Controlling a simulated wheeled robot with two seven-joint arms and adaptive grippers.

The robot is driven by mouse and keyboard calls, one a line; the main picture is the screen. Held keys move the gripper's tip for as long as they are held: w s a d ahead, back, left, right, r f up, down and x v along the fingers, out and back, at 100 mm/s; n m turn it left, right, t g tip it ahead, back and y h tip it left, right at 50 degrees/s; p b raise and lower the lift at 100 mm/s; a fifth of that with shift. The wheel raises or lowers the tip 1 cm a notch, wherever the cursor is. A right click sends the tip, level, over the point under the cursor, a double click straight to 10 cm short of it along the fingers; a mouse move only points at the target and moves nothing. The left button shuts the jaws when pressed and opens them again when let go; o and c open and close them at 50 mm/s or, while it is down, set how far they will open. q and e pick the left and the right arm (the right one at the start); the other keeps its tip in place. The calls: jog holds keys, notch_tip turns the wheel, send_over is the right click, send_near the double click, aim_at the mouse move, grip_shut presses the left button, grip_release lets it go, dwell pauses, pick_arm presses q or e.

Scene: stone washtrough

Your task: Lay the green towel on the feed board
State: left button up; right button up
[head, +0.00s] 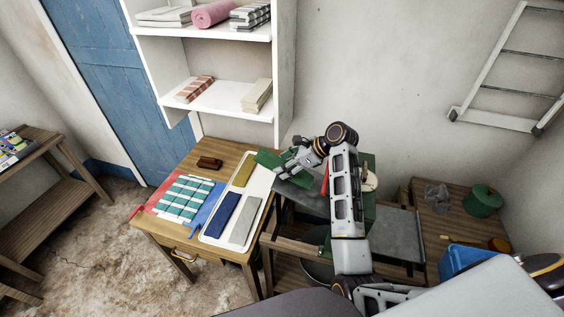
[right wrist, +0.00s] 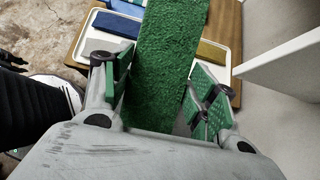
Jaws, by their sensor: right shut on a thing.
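The green towel (head: 266,158) is a flat strip at the far right end of the white tray (head: 207,238). My right gripper (head: 290,168) is shut on it. In the right wrist view the towel (right wrist: 168,60) runs between the two fingers (right wrist: 160,92) and out over the tray; I cannot tell whether it still touches the tray. A grey board (head: 305,200) sits left of a green-framed machine and looks like the feed board; my arm hides part of it. Another grey board (head: 397,240) lies right of the machine.
The tray holds yellow (head: 244,171), navy (head: 222,214) and grey (head: 245,222) towels. A teal checked cloth (head: 185,197) and a brown block (head: 210,162) are on the wooden table (head: 205,252). A white shelf (head: 230,98) stands behind. A green pot (head: 483,202) is at the right.

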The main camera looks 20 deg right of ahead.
jog(key=shift+s+d+f, duration=0.5)
jog(key=shift+d+f, duration=0.05)
jog(key=shift+d, duration=0.15)
jog(key=o, duration=1.4)
jog(key=shift+c, duration=0.2)
jog(key=v, duration=1.2)
dwell(0.6)
